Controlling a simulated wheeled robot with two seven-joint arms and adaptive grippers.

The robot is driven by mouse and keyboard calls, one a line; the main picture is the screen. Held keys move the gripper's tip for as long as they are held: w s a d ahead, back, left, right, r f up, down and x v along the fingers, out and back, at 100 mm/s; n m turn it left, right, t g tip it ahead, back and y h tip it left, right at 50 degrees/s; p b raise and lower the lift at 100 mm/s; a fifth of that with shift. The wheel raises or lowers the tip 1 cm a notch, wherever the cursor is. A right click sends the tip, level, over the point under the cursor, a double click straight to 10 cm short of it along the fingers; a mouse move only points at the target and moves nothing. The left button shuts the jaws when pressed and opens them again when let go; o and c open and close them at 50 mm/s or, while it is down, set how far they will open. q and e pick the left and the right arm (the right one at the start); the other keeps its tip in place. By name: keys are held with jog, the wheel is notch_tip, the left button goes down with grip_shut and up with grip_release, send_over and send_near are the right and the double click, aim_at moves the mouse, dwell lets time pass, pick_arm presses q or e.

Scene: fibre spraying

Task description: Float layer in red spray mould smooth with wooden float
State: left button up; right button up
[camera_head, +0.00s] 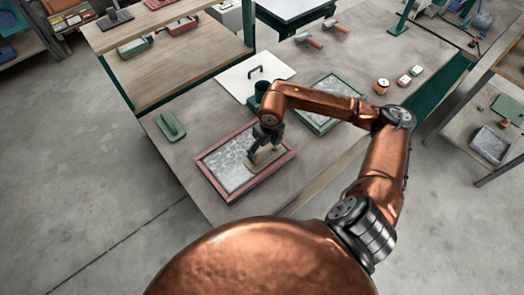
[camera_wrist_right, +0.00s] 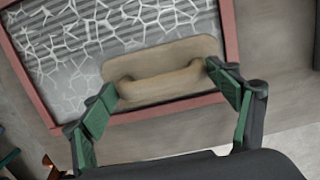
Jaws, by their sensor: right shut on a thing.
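The red spray mould (camera_head: 212,180) lies on the grey table in front of me. Its layer (camera_head: 230,160) is pale grey with a whitish web of cracks or strands; this pattern also shows in the right wrist view (camera_wrist_right: 110,40). A plainer grey patch lies left of the float. The wooden float (camera_wrist_right: 192,48), a tan plate with a bar handle, lies over the layer at the mould's near right side. My right gripper (camera_wrist_right: 162,88) is shut on the float's handle, one green-padded finger at each end. My left gripper is not in view.
A green float-like tool (camera_head: 171,127) lies left of the mould. A green-rimmed mould (camera_head: 318,131) stands to the right, partly behind my right arm. Behind are a white board with a black handle (camera_head: 253,72) and a green cup (camera_head: 262,88). Small round and boxy items (camera_head: 382,85) sit farther right.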

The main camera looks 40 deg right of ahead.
jog(key=shift+s+a+b, duration=0.15)
jog(key=shift+a+b, duration=0.05)
jog(key=shift+a, duration=1.75)
jog(key=shift+s+a+b, duration=0.15)
jog(key=shift+a+b, duration=0.05)
jog(key=shift+a, duration=1.7)
jog(key=shift+s+a+b, duration=0.15)
jog(key=shift+a+b, duration=0.05)
jog(key=shift+a, duration=1.75)
notch_tip(320, 180, up, 7)
jog(key=p, duration=0.3)
jog(key=shift+p, duration=0.3)
